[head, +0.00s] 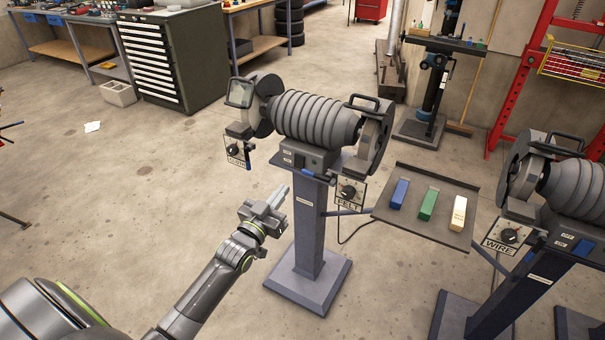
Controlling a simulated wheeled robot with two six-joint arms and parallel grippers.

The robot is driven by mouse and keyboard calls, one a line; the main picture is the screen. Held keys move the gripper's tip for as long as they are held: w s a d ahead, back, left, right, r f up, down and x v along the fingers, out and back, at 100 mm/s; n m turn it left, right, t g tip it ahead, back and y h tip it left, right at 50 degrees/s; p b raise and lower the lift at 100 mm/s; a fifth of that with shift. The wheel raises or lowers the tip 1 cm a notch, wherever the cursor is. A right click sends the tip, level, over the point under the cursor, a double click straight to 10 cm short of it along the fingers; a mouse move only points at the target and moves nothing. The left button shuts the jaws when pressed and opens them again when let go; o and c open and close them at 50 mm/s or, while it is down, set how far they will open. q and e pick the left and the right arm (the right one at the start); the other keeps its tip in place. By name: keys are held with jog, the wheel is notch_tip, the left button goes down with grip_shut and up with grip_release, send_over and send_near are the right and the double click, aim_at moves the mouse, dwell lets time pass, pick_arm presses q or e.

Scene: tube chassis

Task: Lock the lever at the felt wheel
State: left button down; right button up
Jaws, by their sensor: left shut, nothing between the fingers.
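The bench grinder (313,118) stands on a dark pedestal (309,230) in the middle of the head view. At its right end is the felt wheel (373,138), partly hidden by its guard. Below it hangs a plate marked FELT with a round black knob (347,191). A small blue piece (336,171) beside the plate may be the lever; its position is too small to tell. My left gripper (280,193) is shut and empty, left of the pedestal, apart from the FELT plate and lower left of it. My right gripper is not in view.
A dark tray (417,229) with blue, green and cream bars juts out at right of the pedestal. Another grinder with a WIRE plate (506,238) stands at far right. A second plate with a knob (236,151) hangs at the grinder's left end. Floor at left is mostly clear.

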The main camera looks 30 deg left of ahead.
aim_at(316, 176)
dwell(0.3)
pick_arm(q)
jog(key=w+f+b, duration=0.2)
jog(key=w+b, duration=0.5)
jog(key=w, duration=0.4)
jog(key=shift+w+d+f, duration=0.15)
jog(key=shift+w+d, duration=0.05)
jog(key=shift+w, duration=0.05)
